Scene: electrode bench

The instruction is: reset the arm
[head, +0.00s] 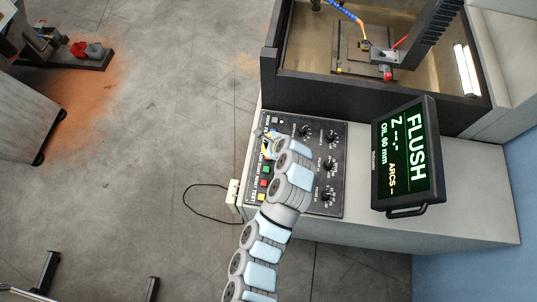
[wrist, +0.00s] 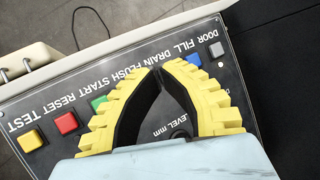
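The control panel (head: 309,187) is a dark plate on the bench top with a row of coloured buttons and several knobs. In the wrist view its labels read DOOR, FILL, DRAIN, FLUSH, START, RESET, TEST. A grey button (wrist: 216,49), a blue button (wrist: 193,60), a green button (wrist: 98,102), a red button (wrist: 66,123) by RESET and a yellow button (wrist: 30,140) show there. My gripper (wrist: 158,69) has yellow ribbed fingers, tips together and nothing between them, over the panel near DRAIN and FLUSH. The fingers hide buttons there. The head view shows my gripper (head: 268,147) over the panel's left side.
A screen (head: 407,155) right of the panel reads FLUSH, OIL 60 mm, ARCS. A dark-walled tank (head: 375,95) with a machine head stands behind. A white box (head: 233,192) with a black cable sits at the bench's left edge. Open floor lies left.

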